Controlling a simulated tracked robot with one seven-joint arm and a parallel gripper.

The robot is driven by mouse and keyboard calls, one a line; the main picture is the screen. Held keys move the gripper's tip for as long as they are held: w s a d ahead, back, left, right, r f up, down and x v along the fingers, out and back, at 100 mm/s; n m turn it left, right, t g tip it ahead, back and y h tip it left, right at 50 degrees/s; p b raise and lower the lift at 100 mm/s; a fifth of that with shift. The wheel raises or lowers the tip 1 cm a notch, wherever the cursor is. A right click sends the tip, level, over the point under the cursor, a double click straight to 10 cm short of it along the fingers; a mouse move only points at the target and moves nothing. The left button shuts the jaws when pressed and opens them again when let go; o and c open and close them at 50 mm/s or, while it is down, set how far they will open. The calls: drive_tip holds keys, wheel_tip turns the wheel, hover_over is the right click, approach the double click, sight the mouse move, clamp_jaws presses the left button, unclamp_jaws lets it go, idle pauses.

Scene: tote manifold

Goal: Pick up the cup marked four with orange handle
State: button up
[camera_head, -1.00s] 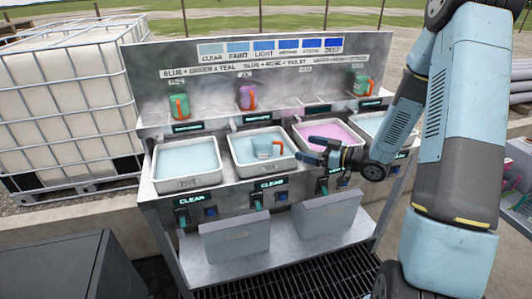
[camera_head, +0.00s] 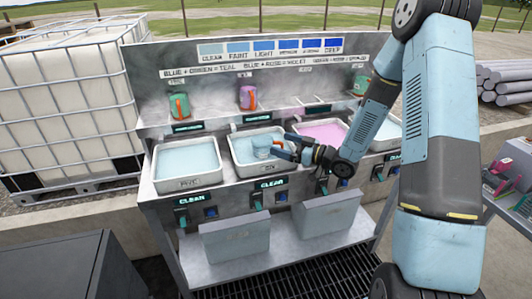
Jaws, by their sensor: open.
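A light blue cup (camera_head: 261,147) stands in the second tray from the left (camera_head: 240,165), in pale blue liquid. Its orange handle shows on its right side, partly behind my gripper. No marking on the cup is readable. My gripper (camera_head: 283,148) is open at the cup's right side, with its fingers close to the handle. I cannot tell whether the fingers touch the handle or lie around it.
A green cup (camera_head: 179,106), a purple cup (camera_head: 247,97) and another green cup (camera_head: 360,85) stand on the shelf above. A tray of pink liquid (camera_head: 344,127) lies to the right, partly behind my arm. Small levers line the front panel.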

sight(272, 142)
drive_tip(key=x, duration=0.5)
drive_tip(key=shift+s+a+f, duration=0.15)
drive_tip(key=shift+f, duration=0.15)
drive_tip(key=c, duration=1.2)
drive_tip(key=shift+r, duration=0.1)
